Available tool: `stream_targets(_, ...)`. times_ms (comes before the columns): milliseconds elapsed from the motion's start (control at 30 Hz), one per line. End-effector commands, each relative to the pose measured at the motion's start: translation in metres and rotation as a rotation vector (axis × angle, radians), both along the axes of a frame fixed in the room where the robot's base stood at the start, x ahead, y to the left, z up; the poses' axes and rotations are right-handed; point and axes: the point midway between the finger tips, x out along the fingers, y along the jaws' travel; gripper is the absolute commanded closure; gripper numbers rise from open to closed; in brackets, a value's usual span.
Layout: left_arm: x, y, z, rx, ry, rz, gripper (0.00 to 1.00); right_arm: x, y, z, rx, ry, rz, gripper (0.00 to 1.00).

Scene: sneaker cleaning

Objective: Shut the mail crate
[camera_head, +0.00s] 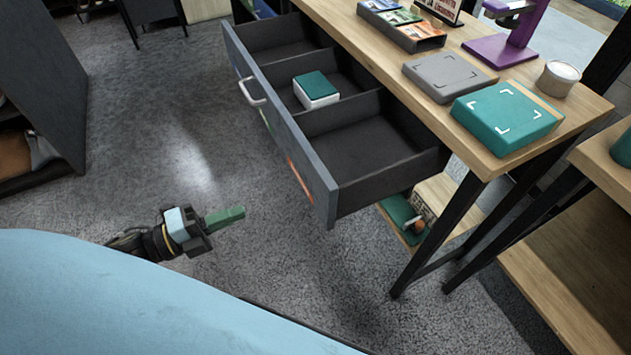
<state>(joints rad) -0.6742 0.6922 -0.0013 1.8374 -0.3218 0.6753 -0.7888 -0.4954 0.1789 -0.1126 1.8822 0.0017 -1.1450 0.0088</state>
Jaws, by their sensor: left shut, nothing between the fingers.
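An open grey drawer (362,152), the only crate-like thing that opens and shuts here, is pulled out from under the wooden table. It has several compartments, and a white box with a green top (316,90) sits in the middle one. A light handle (250,92) is on its outer front panel. My left gripper (232,215) has green fingers, shut and empty. It is over the carpet in front of the drawer, to the left of the panel's near corner and apart from it. My right gripper is not in view.
The tabletop (462,60) holds a grey box (449,77), a teal box (507,117), a card tray (402,27) and a purple stand (508,45). Dark table legs (437,240) stand at right. A dark shelf unit (45,85) is at left. Carpet (170,120) between is clear.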

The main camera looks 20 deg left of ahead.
Motion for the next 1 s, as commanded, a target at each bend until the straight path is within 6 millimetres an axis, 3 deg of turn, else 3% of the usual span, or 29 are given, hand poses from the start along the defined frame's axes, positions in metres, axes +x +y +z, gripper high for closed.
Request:
stream_targets(600,0.086,-0.074,-0.001,-0.006,-0.003,-0.001,1.00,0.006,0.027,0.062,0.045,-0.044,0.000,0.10)
stream_targets(1000,0.102,-0.089,0.000,-0.006,0.001,0.000,1.00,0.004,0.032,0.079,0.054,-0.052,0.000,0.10)
